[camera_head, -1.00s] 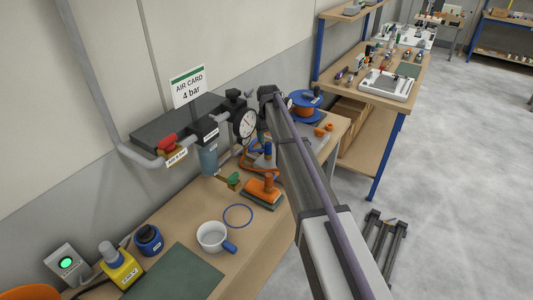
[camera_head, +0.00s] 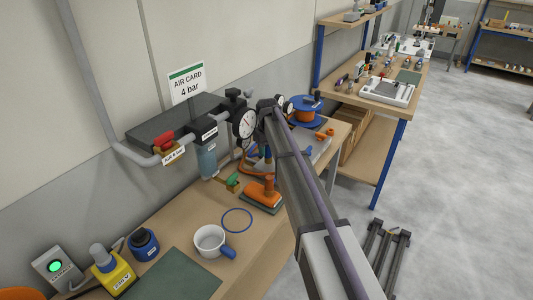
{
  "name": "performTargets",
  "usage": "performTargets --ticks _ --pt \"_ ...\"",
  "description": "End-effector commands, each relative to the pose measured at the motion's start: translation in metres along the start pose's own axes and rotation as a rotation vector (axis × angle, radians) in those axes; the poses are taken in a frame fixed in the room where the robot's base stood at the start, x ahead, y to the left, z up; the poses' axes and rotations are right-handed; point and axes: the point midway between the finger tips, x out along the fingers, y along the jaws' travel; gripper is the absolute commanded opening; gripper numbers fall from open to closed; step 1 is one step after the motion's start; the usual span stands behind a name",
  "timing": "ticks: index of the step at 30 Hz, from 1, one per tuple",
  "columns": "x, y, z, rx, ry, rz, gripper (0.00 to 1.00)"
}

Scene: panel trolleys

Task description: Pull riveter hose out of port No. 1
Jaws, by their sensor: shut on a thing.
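My arm reaches from the lower right to the air line at the wall, and its dark far joint stands beside the round gauge (camera_head: 244,123). My gripper is hidden behind my arm, so neither its fingers nor what they hold can be seen. A piece of orange hose (camera_head: 247,171) shows on the bench just left of my arm; I cannot tell where its ends go. Port No. 1 and the riveter cannot be made out. An orange-handled tool (camera_head: 263,192) lies on the bench beside my arm.
A red-handled valve (camera_head: 164,142) sits on the wall pipe. A blue-orange reel (camera_head: 304,111) stands behind my arm. Open floor lies right.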

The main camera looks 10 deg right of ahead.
Motion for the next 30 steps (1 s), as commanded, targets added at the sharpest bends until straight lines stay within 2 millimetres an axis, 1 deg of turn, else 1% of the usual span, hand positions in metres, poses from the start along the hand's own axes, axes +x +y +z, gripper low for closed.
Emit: performTargets --ticks 1,4,8,9,20,23,30 --pt "0.001 0.004 0.001 0.004 -0.001 0.006 0.13" --pt "0.001 0.004 0.001 0.005 -0.001 0.007 0.04" --pt "0.0 0.005 0.001 0.005 -0.001 0.007 0.04" --pt "-0.001 0.005 0.001 0.006 -0.001 0.008 0.0" --pt "-0.013 0.004 0.001 0.004 0.0 0.006 0.0" --pt "-0.013 0.004 0.001 0.004 0.0 0.006 0.0" --pt "-0.029 0.003 0.0 0.003 0.0 0.004 0.0"
